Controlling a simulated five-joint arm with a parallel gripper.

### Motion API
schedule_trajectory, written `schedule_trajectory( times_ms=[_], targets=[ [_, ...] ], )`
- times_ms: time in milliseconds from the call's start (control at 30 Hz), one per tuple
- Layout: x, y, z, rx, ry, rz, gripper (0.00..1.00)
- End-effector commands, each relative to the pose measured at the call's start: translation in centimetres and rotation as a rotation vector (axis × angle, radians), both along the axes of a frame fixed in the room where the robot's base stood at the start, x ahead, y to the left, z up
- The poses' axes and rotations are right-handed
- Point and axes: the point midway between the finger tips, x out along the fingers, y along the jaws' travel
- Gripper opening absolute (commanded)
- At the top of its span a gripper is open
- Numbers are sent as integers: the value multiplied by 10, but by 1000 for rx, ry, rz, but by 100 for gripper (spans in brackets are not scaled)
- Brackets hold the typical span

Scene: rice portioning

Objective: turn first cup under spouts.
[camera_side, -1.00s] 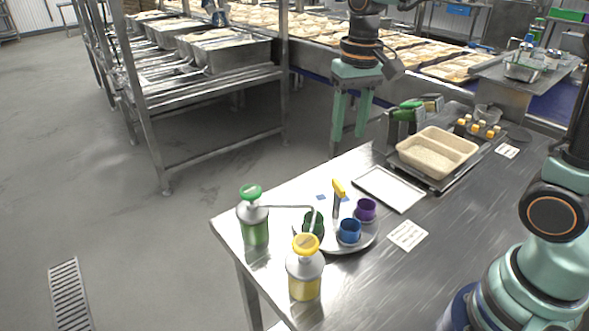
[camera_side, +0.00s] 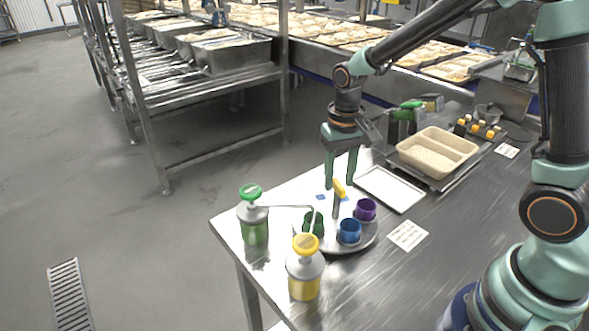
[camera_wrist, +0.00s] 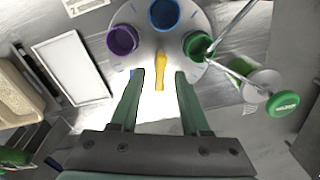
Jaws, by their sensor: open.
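A round grey turntable (camera_side: 345,250) bears a green cup (camera_side: 314,228), a blue cup (camera_side: 349,232) and a purple cup (camera_side: 364,210). An upright handle with a yellow top (camera_side: 339,187) stands on it. A green-topped pump bottle (camera_side: 254,219) and a yellow-topped one (camera_side: 304,270) have thin spouts reaching to the green cup. My gripper (camera_side: 341,184) is open, pointing down at the handle's top. In the wrist view the yellow handle (camera_wrist: 155,68) appears between the open fingertips (camera_wrist: 159,74), without visible contact. The spouts cross the green cup (camera_wrist: 198,47) there.
A white tray (camera_side: 390,189) lies behind the turntable. A beige two-part container (camera_side: 437,150) with grain stands farther back. A printed card (camera_side: 408,235) lies right of the cups. The table's left edge is close to the green-topped bottle.

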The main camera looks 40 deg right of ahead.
Motion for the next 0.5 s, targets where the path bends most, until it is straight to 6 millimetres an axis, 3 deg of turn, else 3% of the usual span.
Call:
schedule_trajectory(
  times_ms=[367, 433, 500],
  targets=[
    [0, 0, -7, 0, 0, 0, 46],
    [0, 0, -7, 0, 0, 0, 27],
    [0, 0, -7, 0, 0, 0, 0]
  ],
)
